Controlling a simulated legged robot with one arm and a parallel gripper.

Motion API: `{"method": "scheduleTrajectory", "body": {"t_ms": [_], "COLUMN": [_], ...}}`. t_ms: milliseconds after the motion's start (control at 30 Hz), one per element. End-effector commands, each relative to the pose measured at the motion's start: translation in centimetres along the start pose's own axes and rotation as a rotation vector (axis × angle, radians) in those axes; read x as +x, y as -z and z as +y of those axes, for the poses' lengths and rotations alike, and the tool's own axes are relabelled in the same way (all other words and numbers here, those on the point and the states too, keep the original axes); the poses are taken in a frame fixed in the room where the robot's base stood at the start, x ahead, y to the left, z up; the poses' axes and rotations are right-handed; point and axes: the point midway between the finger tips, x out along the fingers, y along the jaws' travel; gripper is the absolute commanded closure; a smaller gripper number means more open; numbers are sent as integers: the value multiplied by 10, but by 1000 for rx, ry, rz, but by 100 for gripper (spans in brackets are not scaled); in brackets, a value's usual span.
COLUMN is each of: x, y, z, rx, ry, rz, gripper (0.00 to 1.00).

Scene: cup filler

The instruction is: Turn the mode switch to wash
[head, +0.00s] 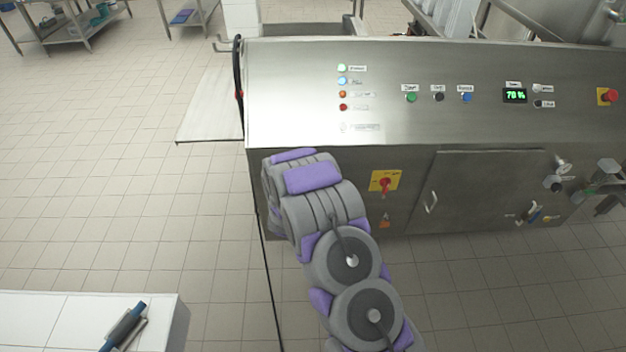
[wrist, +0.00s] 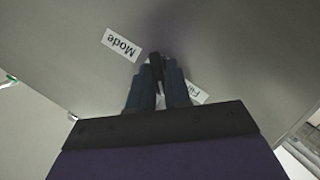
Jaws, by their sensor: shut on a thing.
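The mode switch (wrist: 156,64) shows in the wrist view as a small dark knob on a grey metal panel. A white "Mode" label (wrist: 121,44) sits beside it, upside down in the picture. A second label, reading "Fill" (wrist: 196,92), is partly hidden by a finger. My gripper (wrist: 158,76) is shut on the knob, with one finger on each side. No "wash" label is visible; the fingers and palm cover part of the panel. In the head view, my arm hides both the gripper and the switch.
The steel machine (head: 300,75) carries buttons, lamps and a green display (head: 515,95). A red-and-yellow rotary switch (head: 384,182) is right of my arm. A red emergency button (head: 608,96) is at far right.

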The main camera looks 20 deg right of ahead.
Motion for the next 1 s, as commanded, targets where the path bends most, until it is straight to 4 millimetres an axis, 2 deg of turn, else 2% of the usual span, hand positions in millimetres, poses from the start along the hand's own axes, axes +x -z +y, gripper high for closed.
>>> {"method": "scheduleTrajectory", "body": {"t_ms": [600, 1000], "x": [1, 1], "y": [-8, -8], "z": [0, 0], "rx": [503, 665], "ry": [211, 279], "rz": [-13, -13], "gripper": [100, 100]}}
